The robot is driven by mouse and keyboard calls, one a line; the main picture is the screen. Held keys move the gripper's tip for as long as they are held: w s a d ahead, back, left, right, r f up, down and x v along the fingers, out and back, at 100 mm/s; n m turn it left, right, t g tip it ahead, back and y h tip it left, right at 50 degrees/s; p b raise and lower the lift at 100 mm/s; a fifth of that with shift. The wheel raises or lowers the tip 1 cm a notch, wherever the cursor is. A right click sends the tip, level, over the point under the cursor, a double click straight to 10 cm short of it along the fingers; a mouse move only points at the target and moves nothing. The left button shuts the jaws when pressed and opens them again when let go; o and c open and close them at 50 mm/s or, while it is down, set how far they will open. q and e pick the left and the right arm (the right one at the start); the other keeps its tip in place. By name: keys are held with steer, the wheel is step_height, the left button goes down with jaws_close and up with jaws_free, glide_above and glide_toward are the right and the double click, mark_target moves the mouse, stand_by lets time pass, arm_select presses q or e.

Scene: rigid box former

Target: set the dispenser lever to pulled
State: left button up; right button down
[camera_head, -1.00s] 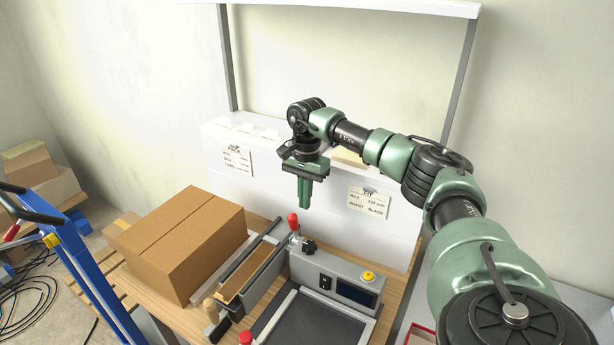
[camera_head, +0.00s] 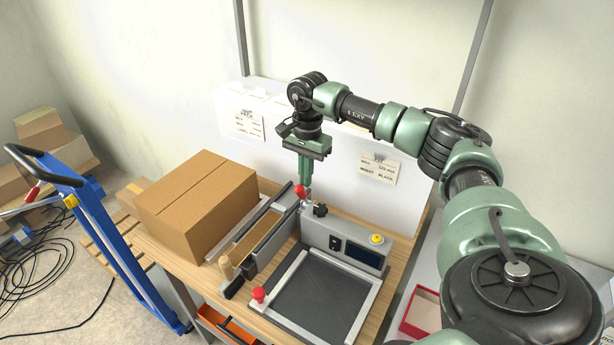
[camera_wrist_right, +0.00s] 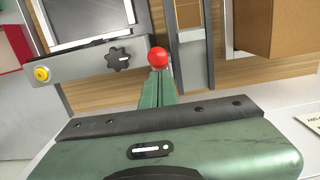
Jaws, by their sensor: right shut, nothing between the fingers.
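A lever with a red knob (camera_head: 301,192) stands at the back of the grey dispenser (camera_head: 265,235), beside the control unit. My right gripper (camera_head: 306,185) points down at the back of the bench, with its shut, empty fingers right by the knob. In the right wrist view the round red knob (camera_wrist_right: 157,56) is just beyond the green fingertips (camera_wrist_right: 157,80), overlapping them in the picture. I cannot tell whether they touch. The lever's shaft is mostly hidden. My left gripper is not in view.
A closed cardboard box (camera_head: 195,205) stands left of the dispenser. The grey control unit (camera_head: 345,245) has a yellow button, and a dark plate (camera_head: 315,295) lies in front. Another red knob (camera_head: 258,294) is at the front. A white block (camera_head: 330,145) stands behind; a blue trolley (camera_head: 110,235) is at left.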

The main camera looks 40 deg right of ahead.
steer(key=shift+a, duration=0.45)
steer(key=shift+d+f, duration=0.1)
steer(key=shift+d, duration=0.15)
steer(key=shift+r, duration=0.2)
step_height(320, 180, up, 8)
steer(key=b, duration=0.2)
steer(key=shift+d+f, duration=0.2)
steer(key=shift+d, duration=0.25)
